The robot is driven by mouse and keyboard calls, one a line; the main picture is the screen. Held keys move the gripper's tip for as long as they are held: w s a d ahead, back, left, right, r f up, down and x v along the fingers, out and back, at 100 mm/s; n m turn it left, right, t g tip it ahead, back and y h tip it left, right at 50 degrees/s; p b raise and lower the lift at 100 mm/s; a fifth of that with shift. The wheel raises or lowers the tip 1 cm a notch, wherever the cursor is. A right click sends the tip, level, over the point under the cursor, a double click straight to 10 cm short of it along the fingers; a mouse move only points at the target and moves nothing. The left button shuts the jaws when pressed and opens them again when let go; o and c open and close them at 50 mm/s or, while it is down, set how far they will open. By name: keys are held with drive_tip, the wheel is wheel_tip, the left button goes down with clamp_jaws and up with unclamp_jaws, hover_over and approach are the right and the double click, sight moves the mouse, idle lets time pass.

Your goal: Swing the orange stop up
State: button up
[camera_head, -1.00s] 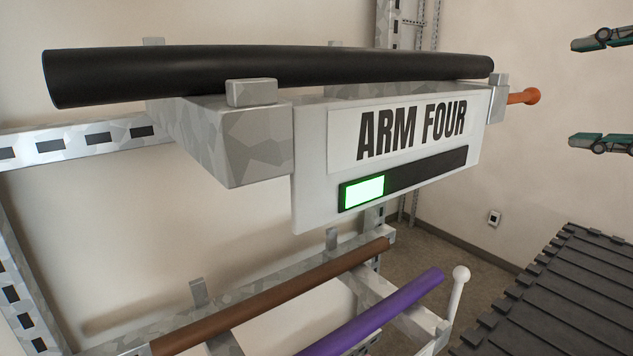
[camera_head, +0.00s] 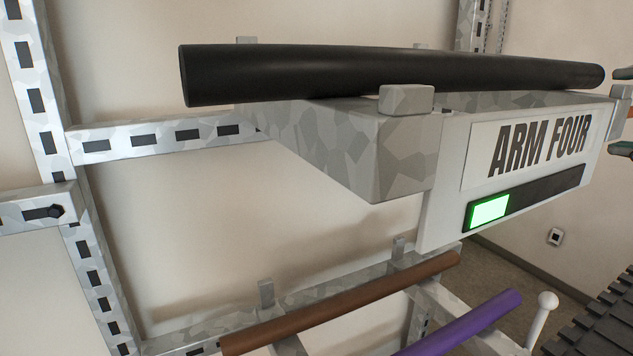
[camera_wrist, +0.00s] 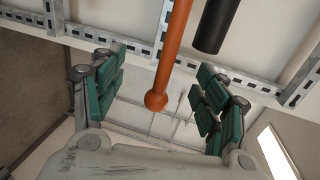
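The orange stop is a rod with a ball end. In the wrist view the orange stop (camera_wrist: 173,48) runs down from the top, its ball between my fingers, with clear gaps on both sides. My gripper (camera_wrist: 160,90) is open, with teal pads. The stop sticks out roughly level past the end of the arm labelled ARM FOUR (camera_head: 450,190). No contact is visible.
A black pipe (camera_head: 400,72) lies on the arm; its end (camera_wrist: 210,35) is right of the stop in the wrist view. Below are a brown pipe (camera_head: 340,302), a purple pipe (camera_head: 465,322) and a white ball-ended rod (camera_head: 540,320). A slotted metal rack (camera_head: 38,100) stands at left.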

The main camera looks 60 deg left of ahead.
drive_tip(key=c, duration=1.2)
drive_tip(key=shift+o, duration=0.2)
drive_tip(key=shift+r+n+p, duration=0.45)
drive_tip(key=shift+r+n, duration=0.05)
drive_tip(key=shift+r, duration=0.1)
drive_tip(key=shift+r+n+t, duration=0.25)
drive_tip(key=shift+n+t, duration=0.05)
drive_tip(key=shift+n, duration=0.1)
drive_tip(key=shift+c, duration=0.2)
drive_tip(key=shift+r, duration=0.1)
drive_tip(key=shift+s+r+n+t+p, duration=0.2)
drive_tip(key=shift+r+n+t+p, duration=0.1)
drive_tip(key=shift+r+n+p, duration=0.6)
drive_tip(key=shift+f, duration=0.2)
drive_tip(key=shift+o, duration=0.2)
drive_tip(key=shift+s+r+n+t+p, duration=0.35)
drive_tip(key=shift+r+n, duration=0.35)
drive_tip(key=shift+n, duration=0.3)
drive_tip(key=shift+c, duration=0.2)
